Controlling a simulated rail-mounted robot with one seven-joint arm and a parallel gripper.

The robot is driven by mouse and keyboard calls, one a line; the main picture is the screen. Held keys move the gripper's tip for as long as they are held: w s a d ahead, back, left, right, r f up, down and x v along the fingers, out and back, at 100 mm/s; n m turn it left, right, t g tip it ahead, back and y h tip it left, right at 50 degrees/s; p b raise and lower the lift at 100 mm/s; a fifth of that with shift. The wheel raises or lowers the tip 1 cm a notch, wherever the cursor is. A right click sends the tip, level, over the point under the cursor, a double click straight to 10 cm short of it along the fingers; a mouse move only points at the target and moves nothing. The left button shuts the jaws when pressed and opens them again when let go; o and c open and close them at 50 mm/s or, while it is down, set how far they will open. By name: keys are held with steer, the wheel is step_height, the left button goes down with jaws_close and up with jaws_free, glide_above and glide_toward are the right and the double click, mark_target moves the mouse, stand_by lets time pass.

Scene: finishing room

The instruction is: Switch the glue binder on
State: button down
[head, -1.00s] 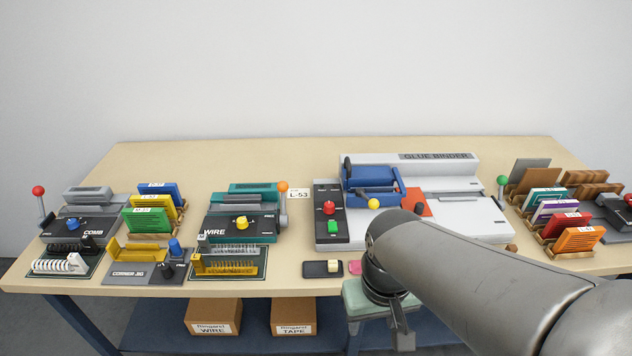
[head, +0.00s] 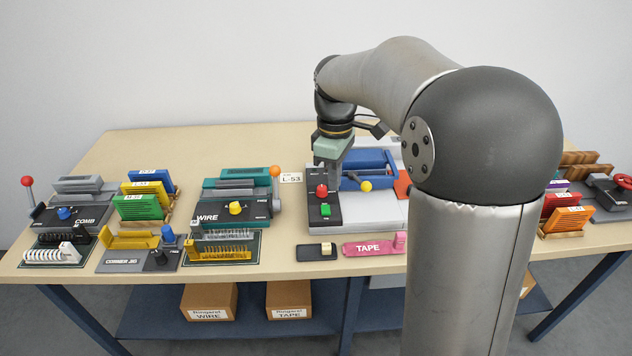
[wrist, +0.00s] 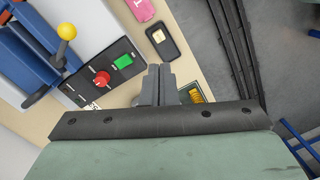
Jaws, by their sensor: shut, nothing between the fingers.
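The glue binder (head: 385,212) is a light grey machine with a blue clamp (head: 368,163) and a yellow lever knob (head: 366,186). My arm hides its right part and its name. A black control panel (head: 325,223) on its left side carries a red button (head: 321,190) and a green button (head: 325,210). In the wrist view the red button (wrist: 102,78) and green button (wrist: 123,61) show clearly to the left of my fingers. My gripper (head: 328,172) is shut and empty over the panel's back part; in the wrist view its fingertips (wrist: 158,72) appear apart from both buttons.
An L-53 card (head: 291,178) lies between the machines.

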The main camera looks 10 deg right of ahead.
mark_target(326, 212)
steer(key=w+f+n, duration=0.1)
steer(key=w+n, duration=0.4)
steer(key=w, duration=0.4)
steer(key=shift+w+d+f+g, duration=0.15)
steer(key=shift+w+d+g, duration=0.15)
steer(key=shift+w, duration=0.1)
steer(key=shift+f, duration=0.1)
steer(key=f, duration=0.4)
steer(key=s+f+p, duration=0.1)
steer(key=f, duration=0.8)
steer(key=shift+s+a+f, duration=0.15)
steer(key=shift+s+f, duration=0.2)
